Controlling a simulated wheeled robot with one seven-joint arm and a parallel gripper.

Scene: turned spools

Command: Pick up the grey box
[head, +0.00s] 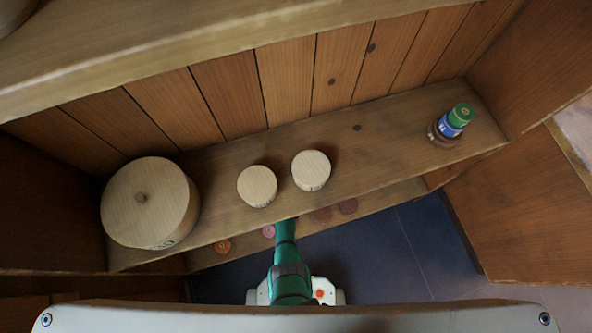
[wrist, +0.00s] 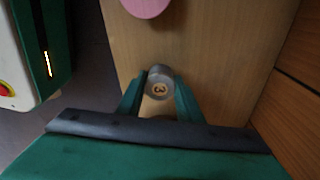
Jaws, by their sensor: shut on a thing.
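In the wrist view the grey box (wrist: 160,76) is a small round grey piece with a pale label that reads like a 3. It sits between the two green fingers of my gripper (wrist: 159,92), which is shut on it. Wooden board shows around and beneath it; I cannot tell whether the box touches the board. In the head view my green arm reaches down towards the lower shelf (head: 240,250). The upper shelf hides my gripper and the grey box there.
A pink round piece (wrist: 146,6) lies ahead in the wrist view. On the upper shelf (head: 385,150) are a large round wooden box (head: 150,203), two smaller ones (head: 257,186) (head: 311,170) and a coloured stack (head: 452,124). Several coloured discs (head: 222,246) are on the lower shelf.

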